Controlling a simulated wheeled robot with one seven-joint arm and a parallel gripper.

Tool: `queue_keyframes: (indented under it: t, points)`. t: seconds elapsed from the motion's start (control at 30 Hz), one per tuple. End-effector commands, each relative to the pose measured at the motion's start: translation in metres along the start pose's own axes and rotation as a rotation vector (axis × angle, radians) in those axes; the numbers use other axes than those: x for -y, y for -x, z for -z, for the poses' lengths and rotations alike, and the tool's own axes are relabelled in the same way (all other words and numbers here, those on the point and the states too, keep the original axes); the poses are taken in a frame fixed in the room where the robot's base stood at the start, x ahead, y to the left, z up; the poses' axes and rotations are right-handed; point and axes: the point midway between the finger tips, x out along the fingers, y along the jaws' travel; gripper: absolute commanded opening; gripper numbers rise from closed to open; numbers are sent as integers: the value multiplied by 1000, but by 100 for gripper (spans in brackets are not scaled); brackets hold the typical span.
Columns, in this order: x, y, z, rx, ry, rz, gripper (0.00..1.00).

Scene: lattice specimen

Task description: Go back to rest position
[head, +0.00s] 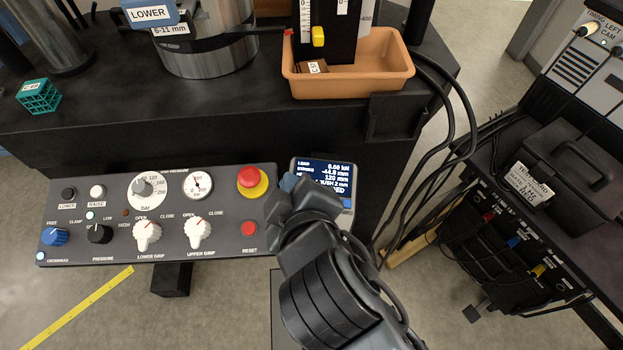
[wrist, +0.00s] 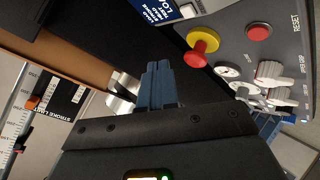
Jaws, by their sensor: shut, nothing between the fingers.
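My gripper (head: 288,183) is in front of the small display (head: 322,172) at the right end of the control panel in the head view, and my arm covers part of that display. In the wrist view, the two blue fingers of my gripper (wrist: 158,68) are together with nothing between them. They point toward the machine, to the left of the red and yellow emergency button (wrist: 201,48). The control panel (head: 222,258) carries several knobs, two gauges and the red reset button (head: 249,229). I cannot tell from these views whether the gripper touches the display.
An orange tray (head: 400,82) sits on the black machine deck (head: 180,112). A teal lattice cube (head: 38,96) lies on the deck at the left. Black cables (head: 462,110) hang right of the tray. A black case (head: 568,165) stands on the side bench. Floor is open at lower left.

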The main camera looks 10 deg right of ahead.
Motion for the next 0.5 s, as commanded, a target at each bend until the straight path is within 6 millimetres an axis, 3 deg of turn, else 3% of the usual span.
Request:
queue_keyframes:
  t: [0.33,0.5]
  points:
    - [0,1,-6,0,-4,1,0]
    - [1,9,-49,-12,-45,9,0]
